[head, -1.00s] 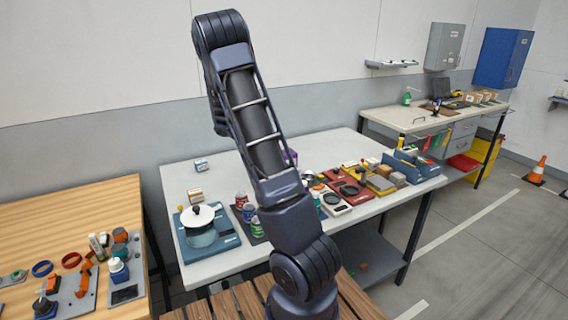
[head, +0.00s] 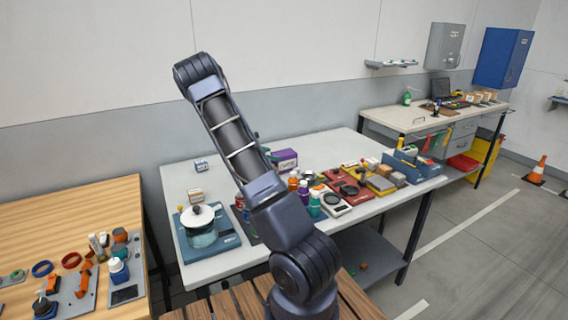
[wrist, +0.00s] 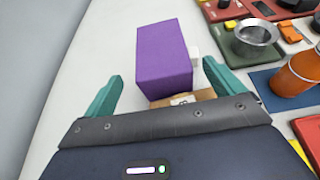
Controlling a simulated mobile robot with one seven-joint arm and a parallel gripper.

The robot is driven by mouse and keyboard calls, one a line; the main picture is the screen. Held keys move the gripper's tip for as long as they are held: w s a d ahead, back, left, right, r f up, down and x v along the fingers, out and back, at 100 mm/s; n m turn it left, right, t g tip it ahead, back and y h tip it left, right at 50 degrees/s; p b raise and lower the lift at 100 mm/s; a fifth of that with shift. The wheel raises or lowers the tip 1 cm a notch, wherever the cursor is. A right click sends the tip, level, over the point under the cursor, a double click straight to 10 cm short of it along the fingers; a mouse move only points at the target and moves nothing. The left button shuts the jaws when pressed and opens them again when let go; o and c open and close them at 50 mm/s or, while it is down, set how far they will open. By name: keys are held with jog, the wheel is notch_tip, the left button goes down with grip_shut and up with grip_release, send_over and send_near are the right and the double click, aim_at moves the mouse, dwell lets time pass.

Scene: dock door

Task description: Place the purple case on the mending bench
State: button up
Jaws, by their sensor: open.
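The purple case (head: 284,158) stands at the back of the white table in the head view, partly behind my arm. In the wrist view the purple case (wrist: 164,58) lies just ahead of my gripper (wrist: 162,85), between the lines of its two teal fingers but apart from both. My gripper is open and empty. In the head view my arm hides most of the gripper. A small brown box (wrist: 182,98) with a white label sits right in front of the case, close to the palm. I cannot tell which bench is the mending bench.
The white table (head: 206,265) holds a pot (head: 201,232), bottles (head: 314,204) and trays of parts right of the case. A wooden-topped bench (head: 40,212) stands at left. Another bench (head: 395,116) stands at the back right.

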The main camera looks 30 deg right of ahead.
jog(key=shift+s+x, duration=0.2)
jog(key=shift+x, duration=2.85)
jog(key=shift+f, duration=0.15)
jog(key=c, duration=1.6)
notch_tip(320, 180, up, 20)
jog(key=shift+w+a+f, duration=0.1)
jog(key=shift+a, duration=0.05)
jog(key=shift+c, duration=0.2)
